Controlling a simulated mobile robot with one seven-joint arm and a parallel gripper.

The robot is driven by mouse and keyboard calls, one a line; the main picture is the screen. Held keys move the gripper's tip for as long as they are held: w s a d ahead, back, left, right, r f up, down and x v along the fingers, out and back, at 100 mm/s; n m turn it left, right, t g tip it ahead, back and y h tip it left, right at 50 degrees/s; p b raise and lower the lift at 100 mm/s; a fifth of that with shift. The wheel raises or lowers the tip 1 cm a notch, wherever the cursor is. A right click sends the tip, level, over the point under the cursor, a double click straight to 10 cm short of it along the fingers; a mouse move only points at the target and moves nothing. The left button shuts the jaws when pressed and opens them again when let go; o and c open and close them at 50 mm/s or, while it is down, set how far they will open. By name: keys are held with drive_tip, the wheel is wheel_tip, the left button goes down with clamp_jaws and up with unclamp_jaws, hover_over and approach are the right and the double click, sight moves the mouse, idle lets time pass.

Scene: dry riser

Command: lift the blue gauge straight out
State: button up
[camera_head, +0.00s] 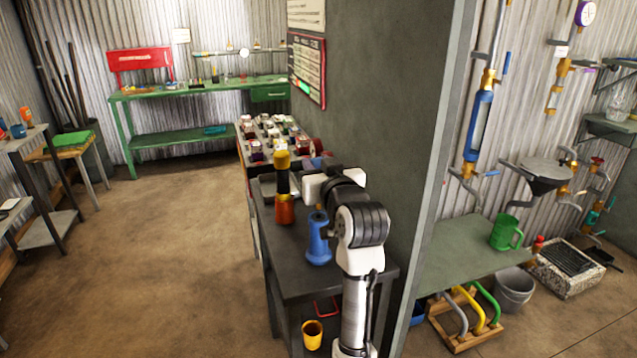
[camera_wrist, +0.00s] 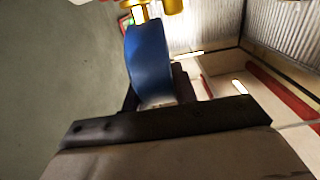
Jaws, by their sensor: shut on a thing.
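In the wrist view a blue, curved, smooth body, which I take to be the blue gauge (camera_wrist: 150,62), stands between the dark jaws of my gripper (camera_wrist: 156,97). Brass-coloured fittings (camera_wrist: 150,10) show at its top end in that picture. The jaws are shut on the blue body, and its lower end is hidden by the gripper. In the head view my white hand (camera_head: 320,184) is over the dark bench beside the grey partition. Its fingers and what they hold are mostly hidden there. I cannot tell how far the gauge is clear of anything below it.
A blue fitting (camera_head: 319,240) and an orange, black and yellow one (camera_head: 284,190) stand on the dark bench (camera_head: 290,262) close to my arm. Several small parts crowd the bench behind. The grey partition (camera_head: 395,110) is close on the right. The floor at left is clear.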

wheel_tip(320, 180, up, 15)
drive_tip(key=b, duration=0.1)
drive_tip(key=s, duration=0.9)
drive_tip(key=shift+r, duration=0.3)
idle(0.5)
